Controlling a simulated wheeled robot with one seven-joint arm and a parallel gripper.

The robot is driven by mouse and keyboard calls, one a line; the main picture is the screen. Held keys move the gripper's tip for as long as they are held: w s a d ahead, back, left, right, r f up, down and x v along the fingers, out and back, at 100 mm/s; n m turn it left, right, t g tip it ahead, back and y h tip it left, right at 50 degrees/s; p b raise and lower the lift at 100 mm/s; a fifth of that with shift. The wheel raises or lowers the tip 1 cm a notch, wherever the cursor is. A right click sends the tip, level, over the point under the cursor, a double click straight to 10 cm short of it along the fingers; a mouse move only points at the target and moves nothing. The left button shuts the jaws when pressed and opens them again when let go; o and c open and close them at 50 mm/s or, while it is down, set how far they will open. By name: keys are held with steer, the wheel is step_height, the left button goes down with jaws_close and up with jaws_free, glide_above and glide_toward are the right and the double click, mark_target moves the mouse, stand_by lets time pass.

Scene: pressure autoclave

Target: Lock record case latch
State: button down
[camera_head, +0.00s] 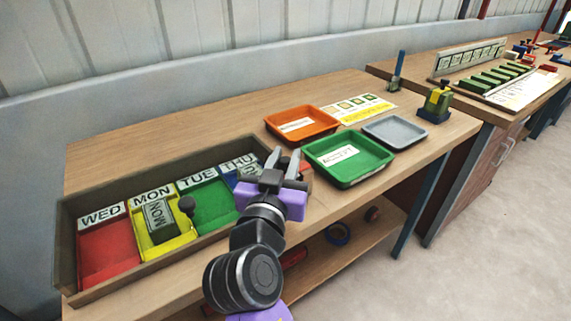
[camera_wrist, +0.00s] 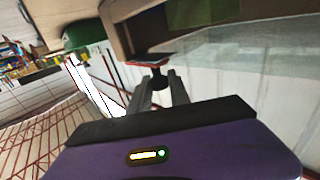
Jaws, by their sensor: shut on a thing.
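The record case (camera_head: 68,245) is a long open brown box on the wooden bench, with compartments labelled WED, MON, TUE and THU. My gripper (camera_head: 284,161) is at the right end of the case, and its fingers cover part of that end. In the wrist view my gripper (camera_wrist: 160,90) is shut on a small black knob (camera_wrist: 158,81). The knob sits below a thin red-edged plate (camera_wrist: 150,62) at the case's wall (camera_wrist: 122,28). I take this for the latch, but whether it is locked cannot be told.
A grey MON block (camera_head: 158,217) lies in the yellow compartment, and a dark round knob (camera_head: 187,203) stands beside it. Orange (camera_head: 302,125), green (camera_head: 348,160) and grey (camera_head: 394,132) trays stand right of the case. A lower shelf (camera_head: 335,255) holds small items.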

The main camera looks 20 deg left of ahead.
steer(key=shift+f, duration=0.1)
steer(key=c, duration=1.2)
jaws_free()
steer(key=s, duration=0.7)
steer(key=shift+s+d, duration=0.4)
